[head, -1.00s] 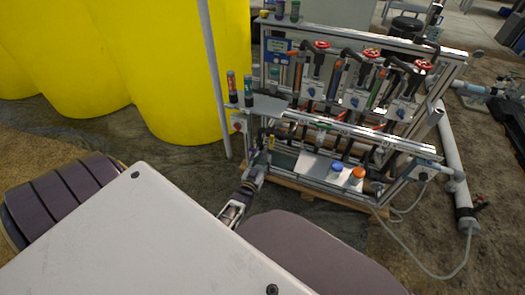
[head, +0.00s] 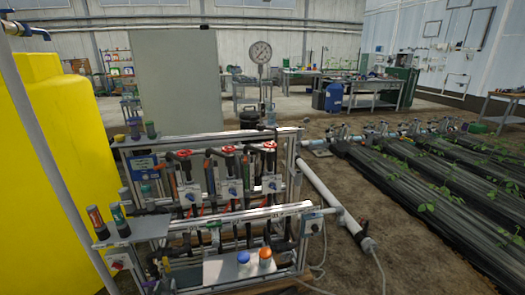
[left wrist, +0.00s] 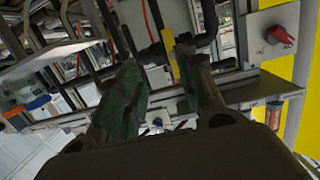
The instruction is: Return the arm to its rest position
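My left gripper (head: 164,270) shows small at the bottom of the head view, at the lower left corner of the skid frame (head: 255,212). In the left wrist view its two dark green fingers (left wrist: 160,62) stand apart, with a gap between them. A narrow yellow part (left wrist: 170,62) shows in or beyond this gap; I cannot tell whether a finger touches it. No held object is visible. Most of my left arm is below the head view. My right gripper is in neither view.
The skid carries red handwheels (head: 183,154) and a side shelf (head: 140,229) with coloured bottles. A blue-capped jar (head: 244,260) and an orange-capped jar (head: 265,257) stand on its front plate. A yellow tank (head: 60,170) and a grey post (head: 50,150) are at left.

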